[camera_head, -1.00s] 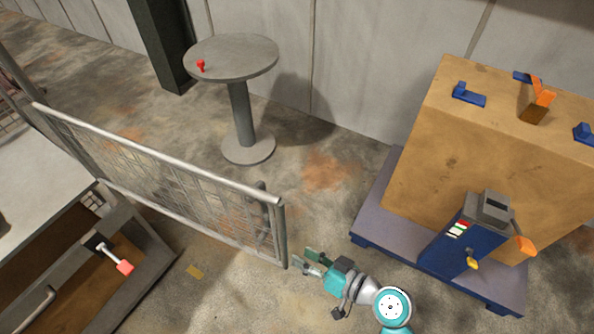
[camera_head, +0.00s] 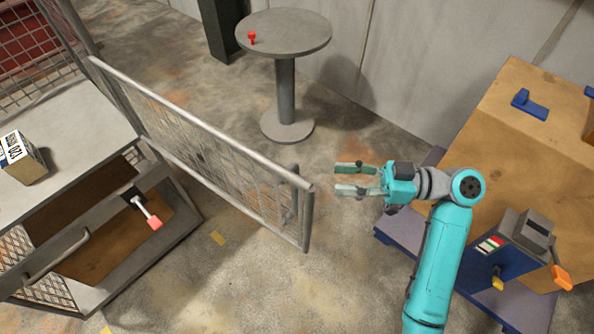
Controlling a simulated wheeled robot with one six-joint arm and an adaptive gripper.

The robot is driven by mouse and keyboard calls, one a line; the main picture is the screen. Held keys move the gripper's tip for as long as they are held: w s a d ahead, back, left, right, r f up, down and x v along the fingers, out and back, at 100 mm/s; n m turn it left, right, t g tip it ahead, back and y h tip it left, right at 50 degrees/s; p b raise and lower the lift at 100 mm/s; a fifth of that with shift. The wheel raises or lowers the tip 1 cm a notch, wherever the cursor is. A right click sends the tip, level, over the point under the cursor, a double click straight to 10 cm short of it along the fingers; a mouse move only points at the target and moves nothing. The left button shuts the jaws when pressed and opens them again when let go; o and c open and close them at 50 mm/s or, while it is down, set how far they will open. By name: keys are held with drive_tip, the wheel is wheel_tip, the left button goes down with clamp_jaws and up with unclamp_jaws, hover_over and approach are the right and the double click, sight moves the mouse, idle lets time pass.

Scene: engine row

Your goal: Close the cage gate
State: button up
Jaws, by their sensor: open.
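The cage gate (camera_head: 208,156) is a grey metal frame with wire mesh. It stands swung out from the cage (camera_head: 69,150) at the left, its free end post (camera_head: 307,215) near the middle of the view. A small upright handle or latch piece (camera_head: 290,190) shows close to that end post. My gripper (camera_head: 340,179) is open and empty, its two fingers pointing left. In the picture it lies just right of the gate's free end, apart from it. I cannot tell its exact height or depth against the gate.
A round grey table (camera_head: 284,32) with a red object (camera_head: 252,38) stands behind the gate. A large tan block (camera_head: 530,120) and a blue box with a yellow key (camera_head: 497,278) stand at the right. A red-ended lever (camera_head: 154,222) juts out at the lower left. Floor in front is clear.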

sight(295, 175)
drive_tip(key=shift+n+g, duration=0.7)
drive_tip(key=a, duration=0.3)
drive_tip(key=a+r, duration=0.1)
drive_tip(key=a, duration=0.6)
drive_tip(key=shift+s+a+r, duration=0.1)
drive_tip(key=shift+s+r, duration=0.1)
drive_tip(key=shift+s, duration=0.1)
drive_tip(key=shift+c, duration=0.2)
clamp_jaws()
